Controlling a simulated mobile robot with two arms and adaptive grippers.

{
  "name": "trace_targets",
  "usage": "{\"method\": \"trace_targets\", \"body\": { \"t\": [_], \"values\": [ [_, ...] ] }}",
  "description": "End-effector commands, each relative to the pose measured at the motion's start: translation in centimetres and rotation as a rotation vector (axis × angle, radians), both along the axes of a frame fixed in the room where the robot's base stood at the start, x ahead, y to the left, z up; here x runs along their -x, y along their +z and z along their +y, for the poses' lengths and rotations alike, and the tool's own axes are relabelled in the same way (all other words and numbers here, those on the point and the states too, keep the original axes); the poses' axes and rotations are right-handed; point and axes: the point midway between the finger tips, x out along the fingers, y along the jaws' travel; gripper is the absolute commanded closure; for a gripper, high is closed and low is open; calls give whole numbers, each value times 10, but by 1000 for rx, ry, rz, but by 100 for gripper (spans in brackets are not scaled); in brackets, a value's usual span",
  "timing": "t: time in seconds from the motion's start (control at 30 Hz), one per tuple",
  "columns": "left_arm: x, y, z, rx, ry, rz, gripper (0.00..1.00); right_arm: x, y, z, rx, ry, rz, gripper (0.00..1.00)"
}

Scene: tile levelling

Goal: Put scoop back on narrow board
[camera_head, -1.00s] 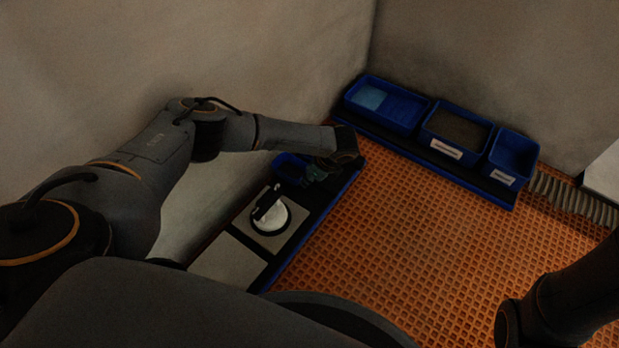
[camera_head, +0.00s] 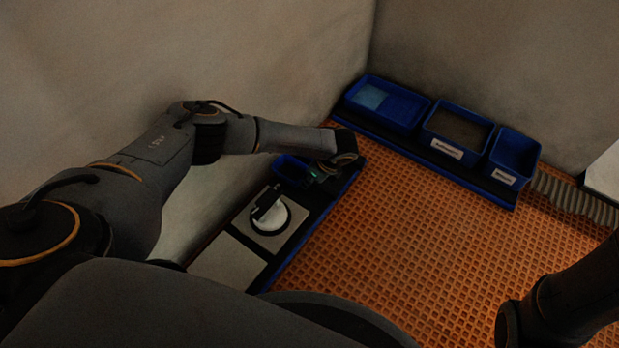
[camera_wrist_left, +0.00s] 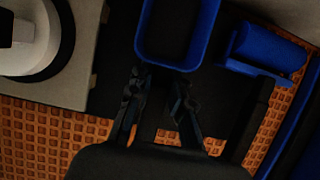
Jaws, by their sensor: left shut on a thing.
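My left gripper (camera_head: 322,173) is low over the far end of the narrow black board (camera_head: 323,206), beside a small blue bin (camera_head: 287,166). In the left wrist view its fingers (camera_wrist_left: 160,105) stand a little apart just below the bin's near rim (camera_wrist_left: 190,64). A blue scoop-like piece (camera_wrist_left: 262,48) with a dark bar running down from it is right of the fingers. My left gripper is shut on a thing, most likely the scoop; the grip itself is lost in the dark. Whether the scoop touches the board cannot be told.
A suction cup (camera_head: 268,215) sits on a pale tile (camera_head: 292,238) on the board, close to the bin. Several blue bins (camera_head: 408,114) stand along the back wall. A ribbed hose (camera_head: 570,196) lies at right. The orange waffled floor (camera_head: 400,245) between is clear.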

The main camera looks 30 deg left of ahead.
Motion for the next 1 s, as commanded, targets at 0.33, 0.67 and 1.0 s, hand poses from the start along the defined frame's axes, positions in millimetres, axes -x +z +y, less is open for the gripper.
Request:
{"method": "trace_targets", "body": {
  "t": [0.33,0.67,1.0],
  "values": [
    [0,-2,0,0,0,0,54,0,-1,0,0,0,1,60],
    [0,3,-3,1,0,-1,54,-2,-1,0,-1,-1,6,60],
    [4,62,-29,3,-2,-2,54,-1,-1,0,0,0,3,60]
  ]
}}
